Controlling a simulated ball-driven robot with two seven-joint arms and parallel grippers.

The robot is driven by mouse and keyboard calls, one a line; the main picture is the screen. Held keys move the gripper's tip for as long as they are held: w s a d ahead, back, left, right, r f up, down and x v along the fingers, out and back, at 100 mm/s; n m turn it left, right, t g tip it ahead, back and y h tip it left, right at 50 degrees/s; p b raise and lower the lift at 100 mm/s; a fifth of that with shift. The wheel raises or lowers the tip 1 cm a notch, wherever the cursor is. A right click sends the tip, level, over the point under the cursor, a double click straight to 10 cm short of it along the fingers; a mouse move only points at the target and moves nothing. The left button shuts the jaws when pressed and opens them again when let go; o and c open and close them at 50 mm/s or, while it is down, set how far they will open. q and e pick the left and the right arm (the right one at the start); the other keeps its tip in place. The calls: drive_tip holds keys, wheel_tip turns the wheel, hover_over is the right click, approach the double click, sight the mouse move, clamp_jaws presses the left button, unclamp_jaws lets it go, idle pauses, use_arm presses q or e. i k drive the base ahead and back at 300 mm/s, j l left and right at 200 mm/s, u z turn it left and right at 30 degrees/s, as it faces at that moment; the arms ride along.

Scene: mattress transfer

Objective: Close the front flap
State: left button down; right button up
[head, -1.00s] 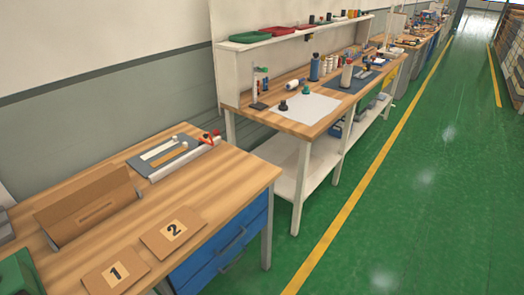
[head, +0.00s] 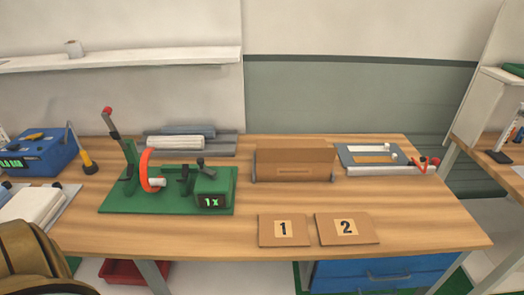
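A brown cardboard box (head: 295,161) stands toward the back of the wooden bench, right of its middle. Its front face has a small oblong mark and faces me. Dark metal supports show at its lower left and right corners. I cannot tell from this view which panel is the front flap or how far it is open. Two flat cardboard pieces lie in front of the box, one marked 1 (head: 270,231) and one marked 2 (head: 364,229). Neither of my grippers is in view.
A green fixture (head: 115,203) with an orange ring stands left of the box on the bench (head: 430,215). A grey tray with a red-handled clamp (head: 380,158) is on the right. A blue device (head: 50,158) sits far left. Bare wood lies around the numbered pieces.

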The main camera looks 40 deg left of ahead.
sight(263, 155)
drive_tip(key=u, duration=0.85)
drive_tip(key=i+z, duration=0.2)
drive_tip(key=i, duration=0.35)
